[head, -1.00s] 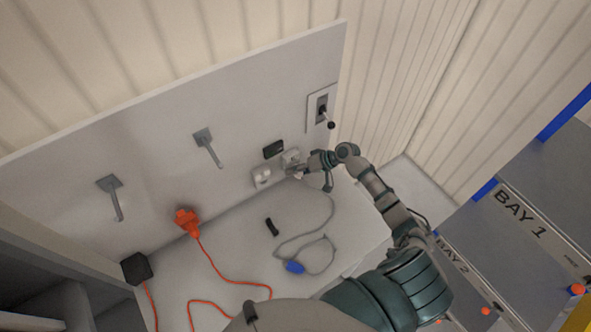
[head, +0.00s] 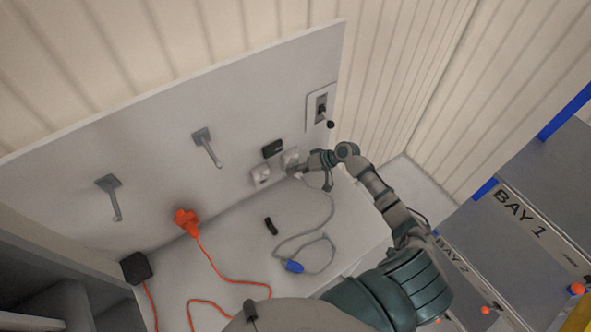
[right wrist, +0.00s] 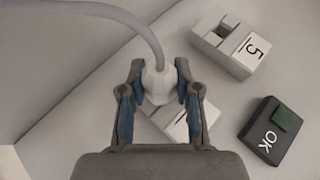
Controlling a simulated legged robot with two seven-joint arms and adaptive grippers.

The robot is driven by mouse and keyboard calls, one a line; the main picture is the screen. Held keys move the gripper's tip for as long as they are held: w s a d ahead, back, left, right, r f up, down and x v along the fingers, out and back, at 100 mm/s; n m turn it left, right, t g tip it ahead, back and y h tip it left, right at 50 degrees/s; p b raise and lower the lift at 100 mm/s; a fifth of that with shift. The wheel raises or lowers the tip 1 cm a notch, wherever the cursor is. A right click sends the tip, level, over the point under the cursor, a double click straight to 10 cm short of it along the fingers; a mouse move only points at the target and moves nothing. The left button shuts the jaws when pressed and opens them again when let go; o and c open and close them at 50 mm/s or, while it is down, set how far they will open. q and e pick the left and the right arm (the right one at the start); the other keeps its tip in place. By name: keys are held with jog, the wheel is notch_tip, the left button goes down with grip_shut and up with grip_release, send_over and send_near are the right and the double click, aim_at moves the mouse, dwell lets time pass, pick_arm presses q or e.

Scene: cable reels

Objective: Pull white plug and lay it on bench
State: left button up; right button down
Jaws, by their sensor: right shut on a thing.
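The white plug (right wrist: 158,82) with its grey cable (right wrist: 125,17) sits between the two fingertips of my right gripper (right wrist: 157,92), which is shut on it. The plug is in front of a white socket (right wrist: 171,123), which it partly hides. I cannot tell whether its pins are still in that socket. In the head view my right gripper (head: 295,170) is at the right-hand socket (head: 290,156) on the panel, and the grey cable (head: 331,208) hangs to the bench (head: 225,262). My left gripper is not in view.
A second white socket (head: 260,176) and a black OK box (head: 273,149) are close to the gripper. A black piece (head: 271,227), a blue connector (head: 294,266) and an orange plug (head: 187,221) with cord are below.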

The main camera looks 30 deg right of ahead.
jog(key=shift+s+a, duration=0.1)
jog(key=shift+s, duration=0.1)
jog(key=shift+s+p, duration=0.5)
jog(key=shift+s+d+p, duration=0.15)
jog(key=shift+s+p, duration=0.4)
jog(key=shift+s, duration=0.25)
jog(key=shift+s+d+p, duration=0.1)
jog(key=shift+s+p, duration=0.45)
jog(key=shift+s, duration=0.25)
dwell(0.4)
jog(key=shift+s, duration=0.2)
